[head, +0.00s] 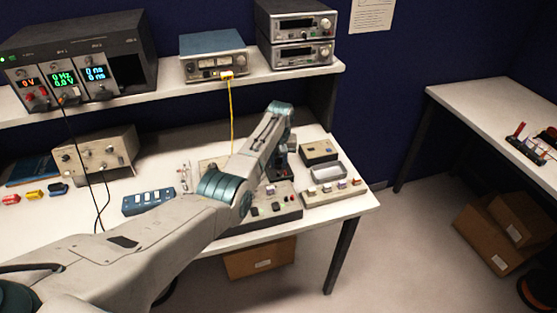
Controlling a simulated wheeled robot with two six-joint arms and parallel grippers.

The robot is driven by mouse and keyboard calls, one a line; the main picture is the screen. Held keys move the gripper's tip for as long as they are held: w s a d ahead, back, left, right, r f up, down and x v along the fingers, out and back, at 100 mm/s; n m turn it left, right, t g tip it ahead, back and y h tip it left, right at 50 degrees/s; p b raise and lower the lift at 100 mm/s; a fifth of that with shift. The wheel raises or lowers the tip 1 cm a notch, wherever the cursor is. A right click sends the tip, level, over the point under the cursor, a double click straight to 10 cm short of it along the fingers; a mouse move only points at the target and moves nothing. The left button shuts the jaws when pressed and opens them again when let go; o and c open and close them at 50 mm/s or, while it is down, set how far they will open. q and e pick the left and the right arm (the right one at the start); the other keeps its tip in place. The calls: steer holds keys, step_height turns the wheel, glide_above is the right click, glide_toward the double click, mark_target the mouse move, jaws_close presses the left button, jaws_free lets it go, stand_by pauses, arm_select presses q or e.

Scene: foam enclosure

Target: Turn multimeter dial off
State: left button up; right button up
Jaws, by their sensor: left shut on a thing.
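My left arm reaches across the bench, and its gripper (281,172) points down above the right part of the bench. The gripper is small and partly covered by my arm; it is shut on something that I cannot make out. Just in front of it is a grey panel box (278,204) with black knobs and coloured buttons. I cannot tell which thing is the multimeter, and no dial shows clearly at the fingertips. My right gripper is not in view.
A grey tray (328,173), a dark-topped box (319,152) and a strip with small blocks (333,193) lie right of the gripper. A blue switch box (148,201) and a beige instrument (95,153) stand left. A yellow cable (231,115) hangs from the shelf (205,85).

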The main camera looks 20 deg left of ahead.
mark_target(279, 163)
arm_select(q)
steer(key=shift+n, duration=0.4)
steer(key=o, duration=1)
steer(key=shift+r, duration=0.1)
steer(key=shift+d+r+b, duration=0.15)
steer(key=shift+r+b, duration=1.25)
steer(key=shift+r, duration=3.95)
